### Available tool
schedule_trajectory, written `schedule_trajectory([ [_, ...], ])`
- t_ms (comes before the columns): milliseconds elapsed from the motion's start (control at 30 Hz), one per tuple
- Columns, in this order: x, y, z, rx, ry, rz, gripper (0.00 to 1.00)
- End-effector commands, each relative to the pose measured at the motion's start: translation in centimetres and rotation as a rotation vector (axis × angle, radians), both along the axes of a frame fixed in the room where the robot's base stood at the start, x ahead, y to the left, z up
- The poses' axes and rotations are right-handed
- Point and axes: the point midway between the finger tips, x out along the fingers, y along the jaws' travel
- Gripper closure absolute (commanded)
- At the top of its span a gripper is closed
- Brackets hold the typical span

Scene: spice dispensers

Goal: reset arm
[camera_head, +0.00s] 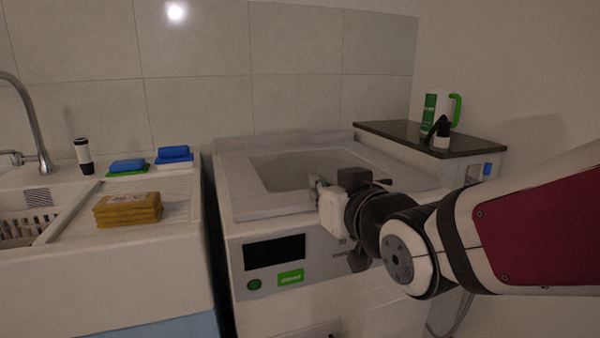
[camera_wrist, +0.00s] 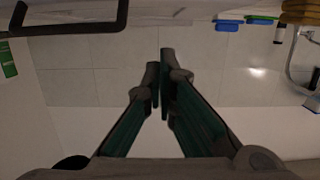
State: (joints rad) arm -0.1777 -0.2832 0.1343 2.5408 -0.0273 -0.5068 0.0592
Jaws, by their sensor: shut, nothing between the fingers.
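My gripper (camera_wrist: 160,80) shows in the wrist view with its two dark fingers closed together and nothing between them. In the head view the end of my arm reaches in from the right and is above the front of the white machine (camera_head: 262,224), which has a dark display and a green button. My fingertips are hard to make out in the head view. In the wrist view the picture appears upside down, with the tiled wall behind the fingers.
A dark-topped counter (camera_head: 400,135) at the right holds a white and green jug (camera_head: 433,108) and a small black-and-white dispenser (camera_head: 441,140). At the left, a sink counter (camera_head: 80,262) holds yellow sponges (camera_head: 128,209), blue and green sponges (camera_head: 128,166), another dispenser (camera_head: 84,155) and a faucet (camera_head: 40,130).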

Motion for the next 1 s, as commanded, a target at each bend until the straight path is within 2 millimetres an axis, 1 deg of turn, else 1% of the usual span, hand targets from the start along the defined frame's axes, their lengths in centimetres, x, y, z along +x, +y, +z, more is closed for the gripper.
schedule_trajectory([
  [167, -0.9, -1.1, -0.9, -0.02, 0.053, -0.019, 1.0],
  [267, -2.0, -2.7, -2.4, -0.054, 0.151, -0.053, 1.0],
  [367, -4.1, -5.0, -4.4, -0.094, 0.29, -0.098, 1.0],
  [467, -6.9, -7.1, -6.4, -0.129, 0.439, -0.14, 1.0],
  [567, -10.3, -9.1, -8.2, -0.157, 0.59, -0.176, 1.0],
  [667, -14.2, -10.8, -9.6, -0.178, 0.742, -0.207, 1.0],
  [700, -15.9, -11.4, -10.1, -0.186, 0.803, -0.218, 1.0],
  [767, -18.4, -12.2, -10.7, -0.193, 0.89, -0.232, 1.0],
  [800, -19.9, -12.6, -10.9, -0.197, 0.942, -0.239, 1.0],
  [900, -23.4, -13.3, -11.4, -0.203, 1.057, -0.251, 1.0],
  [1000, -26.4, -13.8, -11.6, -0.205, 1.153, -0.258, 1.0],
])
